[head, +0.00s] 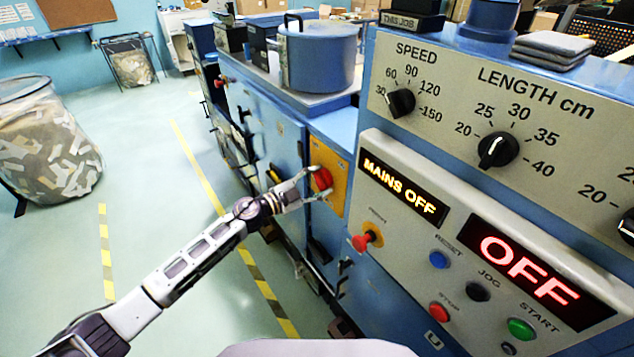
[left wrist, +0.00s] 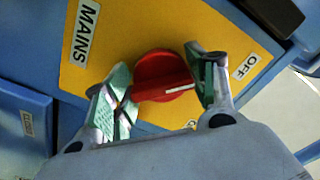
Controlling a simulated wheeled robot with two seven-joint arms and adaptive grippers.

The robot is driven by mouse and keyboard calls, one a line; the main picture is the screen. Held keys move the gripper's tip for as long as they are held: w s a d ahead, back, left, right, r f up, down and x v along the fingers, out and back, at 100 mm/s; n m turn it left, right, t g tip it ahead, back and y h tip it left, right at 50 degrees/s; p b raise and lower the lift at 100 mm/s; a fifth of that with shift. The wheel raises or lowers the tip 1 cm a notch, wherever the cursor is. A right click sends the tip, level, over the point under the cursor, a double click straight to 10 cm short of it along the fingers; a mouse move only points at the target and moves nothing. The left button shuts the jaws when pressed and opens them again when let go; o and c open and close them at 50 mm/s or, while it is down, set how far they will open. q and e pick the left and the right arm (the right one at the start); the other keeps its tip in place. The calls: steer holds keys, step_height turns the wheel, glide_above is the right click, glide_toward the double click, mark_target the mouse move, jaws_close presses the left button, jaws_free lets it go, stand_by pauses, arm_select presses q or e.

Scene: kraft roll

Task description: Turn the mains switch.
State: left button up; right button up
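The mains switch is a red rotary knob (head: 321,179) on a yellow plate (head: 328,163), on the side of the blue machine. In the left wrist view the knob (left wrist: 160,72) carries a white line pointing right, towards the OFF label (left wrist: 245,67). The MAINS label (left wrist: 86,32) is at upper left. My left gripper (head: 318,186) is at the knob, with one finger on each side. In the left wrist view its fingertips (left wrist: 162,82) appear to touch both sides of the knob. A lit display (head: 403,191) reads MAINS OFF. My right gripper is not in view.
The control panel at right holds a speed dial (head: 400,102), a length dial (head: 497,150), several buttons and a large OFF display (head: 541,272). A red-knobbed control (head: 366,240) sticks out near the left arm. A wire bin (head: 42,145) stands far left; the floor between is clear.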

arm_select(q)
steer(key=c, duration=0.3)
steer(key=shift+c, duration=0.2)
